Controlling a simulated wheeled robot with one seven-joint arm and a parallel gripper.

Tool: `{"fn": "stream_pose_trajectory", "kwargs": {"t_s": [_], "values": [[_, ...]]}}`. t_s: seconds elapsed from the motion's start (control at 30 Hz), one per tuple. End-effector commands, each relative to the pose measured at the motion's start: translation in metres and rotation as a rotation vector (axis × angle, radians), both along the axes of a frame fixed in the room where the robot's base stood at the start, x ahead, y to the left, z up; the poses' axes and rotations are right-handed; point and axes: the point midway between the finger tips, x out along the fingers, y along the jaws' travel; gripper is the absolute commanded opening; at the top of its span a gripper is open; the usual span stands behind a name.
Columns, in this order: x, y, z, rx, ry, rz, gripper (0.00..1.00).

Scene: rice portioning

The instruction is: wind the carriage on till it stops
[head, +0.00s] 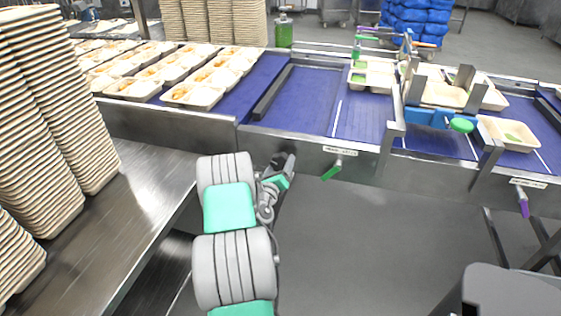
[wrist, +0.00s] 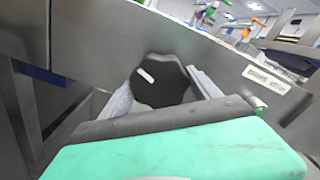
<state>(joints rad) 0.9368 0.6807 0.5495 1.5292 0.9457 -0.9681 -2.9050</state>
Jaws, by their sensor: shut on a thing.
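My gripper (head: 284,166) is at the front steel panel of the conveyor line. In the wrist view a dark round knob (wrist: 163,84) with a white mark sits between the two grey fingers of my gripper (wrist: 160,95), and they are shut on it. The knob is mostly hidden by my gripper in the head view. A blue frame with steel uprights (head: 425,116) stands across the belt at the right, and a dark bar (head: 272,92) lies along the belt behind my gripper. I cannot tell for sure which of these is the carriage.
A green handle (head: 332,172) and a purple handle (head: 523,207) hang on the front panel to the right. Filled trays (head: 195,95) stand on the belt at the left. Tall tray stacks (head: 60,100) fill the steel table at the left. Floor in front is clear.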

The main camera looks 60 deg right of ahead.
Motion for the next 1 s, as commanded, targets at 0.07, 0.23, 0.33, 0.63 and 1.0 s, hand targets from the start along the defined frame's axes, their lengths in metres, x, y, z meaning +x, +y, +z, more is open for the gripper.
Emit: {"fn": "stream_pose_trajectory", "kwargs": {"t_s": [0.07,0.23,0.33,0.63,1.0], "values": [[0.0006,0.0000,0.0041,-0.009,0.051,0.001,0.36],[0.0008,-0.0002,0.0009,-0.016,0.085,0.002,0.36],[0.0008,-0.0002,0.0008,-0.016,0.084,0.002,0.36],[0.0005,0.0002,0.0046,-0.025,0.165,0.001,0.36],[0.0008,-0.0005,0.0052,-0.040,0.247,0.001,0.36]]}}
